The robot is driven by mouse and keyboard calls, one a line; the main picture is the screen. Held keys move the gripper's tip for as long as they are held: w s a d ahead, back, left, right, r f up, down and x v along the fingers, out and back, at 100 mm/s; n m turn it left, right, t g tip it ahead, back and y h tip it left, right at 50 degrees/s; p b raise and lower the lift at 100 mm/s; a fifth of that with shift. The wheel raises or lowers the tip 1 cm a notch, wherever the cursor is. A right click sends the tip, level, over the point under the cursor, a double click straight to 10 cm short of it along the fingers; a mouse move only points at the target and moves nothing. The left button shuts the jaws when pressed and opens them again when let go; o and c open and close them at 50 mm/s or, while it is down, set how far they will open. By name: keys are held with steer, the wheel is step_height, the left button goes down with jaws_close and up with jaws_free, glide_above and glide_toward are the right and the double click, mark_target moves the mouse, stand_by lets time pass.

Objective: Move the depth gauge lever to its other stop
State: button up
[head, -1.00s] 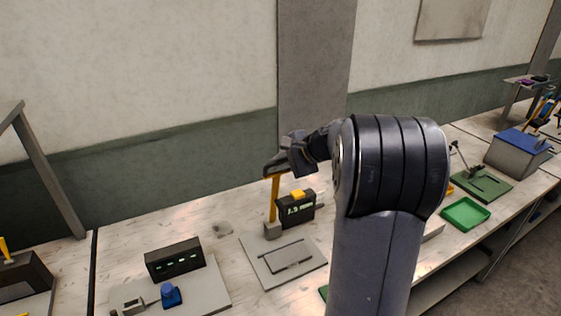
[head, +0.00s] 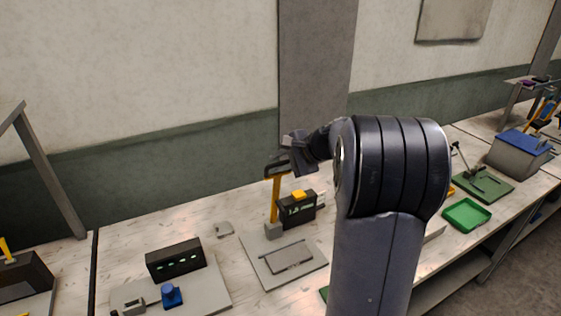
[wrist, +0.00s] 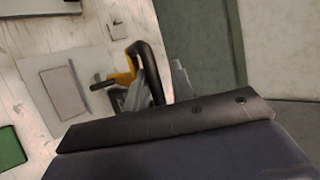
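The depth gauge stands on a light grey plate (head: 258,262) on the bench. It has a dark display box (head: 297,212) with a yellow top and a green readout. An upright yellow bar (head: 276,197), which looks like the lever, rises from a grey block (head: 273,231) beside the box. My gripper (head: 279,164) is at the top of this bar in the head view. In the wrist view a yellow part (wrist: 125,72) with a black pin lies against a dark curved piece near my gripper. The fingers are partly hidden, so I cannot tell whether they grip the bar.
A dark box with green lights (head: 175,258) and a blue knob (head: 171,295) are on a plate at left. A green tray (head: 466,214) and a blue-lidded box (head: 518,146) stand at right. My arm hides part of the bench.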

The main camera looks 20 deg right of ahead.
steer(key=b+v, duration=0.2)
steer(key=v, duration=0.8)
steer(key=shift+s+d+r, duration=0.15)
steer(key=shift+s+r, duration=0.1)
steer(key=shift+w, duration=0.1)
steer(key=p+x, duration=0.1)
steer(key=x, duration=0.8)
steer(key=shift+p, duration=0.3)
steer(key=shift+f, duration=0.1)
